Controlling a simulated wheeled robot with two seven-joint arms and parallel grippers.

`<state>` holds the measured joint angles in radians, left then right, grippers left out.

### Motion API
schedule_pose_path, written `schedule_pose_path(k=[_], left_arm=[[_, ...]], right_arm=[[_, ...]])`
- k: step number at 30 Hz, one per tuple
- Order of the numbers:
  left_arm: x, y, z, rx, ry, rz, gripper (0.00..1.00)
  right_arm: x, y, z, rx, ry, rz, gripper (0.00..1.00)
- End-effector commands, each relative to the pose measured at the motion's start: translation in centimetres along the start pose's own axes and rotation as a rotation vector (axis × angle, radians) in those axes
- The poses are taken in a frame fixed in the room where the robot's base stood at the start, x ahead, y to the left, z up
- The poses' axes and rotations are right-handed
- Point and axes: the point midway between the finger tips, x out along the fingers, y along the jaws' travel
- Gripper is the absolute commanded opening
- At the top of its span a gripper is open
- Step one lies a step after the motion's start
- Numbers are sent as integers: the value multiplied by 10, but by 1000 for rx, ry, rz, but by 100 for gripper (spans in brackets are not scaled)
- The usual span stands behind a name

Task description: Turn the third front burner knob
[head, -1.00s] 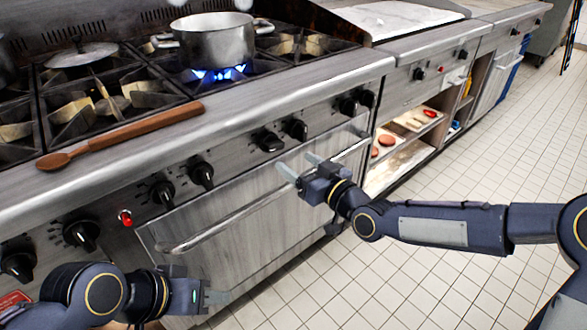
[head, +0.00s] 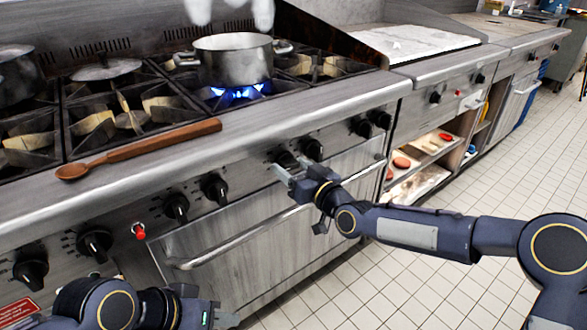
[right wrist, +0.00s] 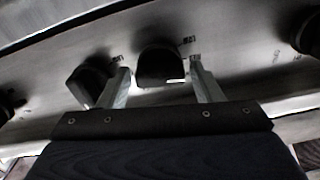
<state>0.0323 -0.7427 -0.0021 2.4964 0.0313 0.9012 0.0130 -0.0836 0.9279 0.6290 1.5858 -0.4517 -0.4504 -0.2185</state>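A row of black knobs runs along the stove's steel front panel. My right gripper (head: 283,172) is at the left knob (head: 286,160) of the pair right of the panel's middle. In the right wrist view, its two fingers (right wrist: 163,84) are spread, one to each side of a black knob (right wrist: 160,66). Contact with it cannot be told. The other knob of that pair (head: 312,149) is close by and shows just outside the fingers in the right wrist view (right wrist: 88,86). My left gripper (head: 222,316) is low in front of the oven; its opening is unclear.
Further knobs include a left-hand pair (head: 214,188) and a right-hand pair (head: 361,127). The oven handle (head: 235,238) runs below. A wooden spoon (head: 150,147) lies on the stove's front edge. A pot (head: 234,62) stands over a blue flame. The tiled floor at right is open.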

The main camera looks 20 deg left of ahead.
Motion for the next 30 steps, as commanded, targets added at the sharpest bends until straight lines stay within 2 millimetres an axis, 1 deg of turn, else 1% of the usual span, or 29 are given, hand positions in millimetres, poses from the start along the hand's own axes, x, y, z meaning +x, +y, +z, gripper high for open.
schedule_pose_path(k=[1,6,8,14,20,23,30], left_arm=[[0,0,0,0,0,0,38],[0,0,0,0,0,0,38],[0,0,0,0,0,0,38],[1,-1,1,0,0,0,38],[7,-3,3,0,0,0,38],[11,-5,6,0,0,0,38],[24,-11,12,0,0,0,38]], right_arm=[[0,0,0,0,0,0,52],[0,0,0,0,0,0,30],[0,0,0,0,0,0,23],[0,0,0,13,0,0,23],[0,0,2,83,0,0,23],[0,1,2,146,1,1,23],[0,1,3,356,1,0,23]])
